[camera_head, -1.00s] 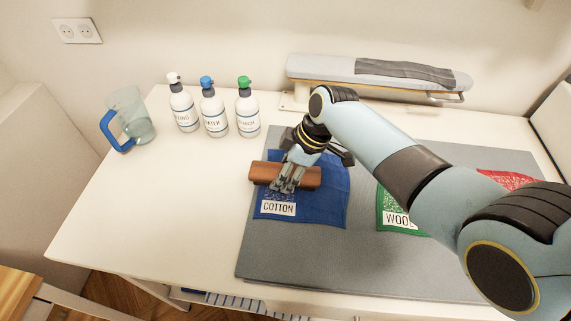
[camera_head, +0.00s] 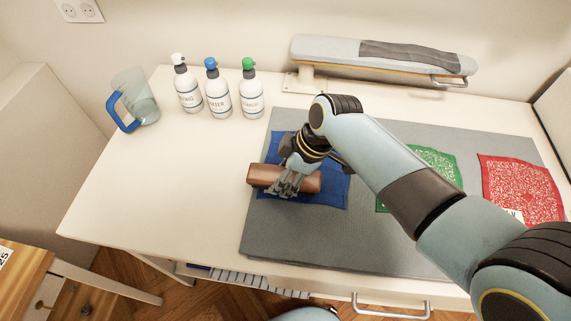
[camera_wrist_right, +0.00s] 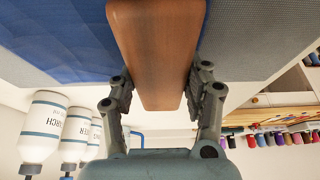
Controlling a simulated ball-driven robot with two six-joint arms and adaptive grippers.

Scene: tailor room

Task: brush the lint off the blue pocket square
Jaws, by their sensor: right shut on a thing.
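My right gripper (camera_head: 286,188) is shut on a brown wooden brush (camera_head: 262,175), with a finger on each side of it in the right wrist view (camera_wrist_right: 160,100). The brush lies over the lower left part of the blue pocket square (camera_head: 332,190), and its left end sticks out past the cloth. I cannot tell if the bristles touch the cloth. The bare cloth in the right wrist view (camera_wrist_right: 55,40) looks plain blue, with no clear white specks. The cloth's label and the part under the brush and gripper are hidden. My left gripper is not in view.
The cloth lies on a grey mat (camera_head: 330,245) on a white table (camera_head: 130,200). A green speckled square (camera_head: 435,160) is partly behind my arm, and a red one (camera_head: 520,185) is at right. Bottles (camera_head: 217,95), a jug (camera_head: 135,100) and a sleeve board (camera_head: 330,60) stand behind.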

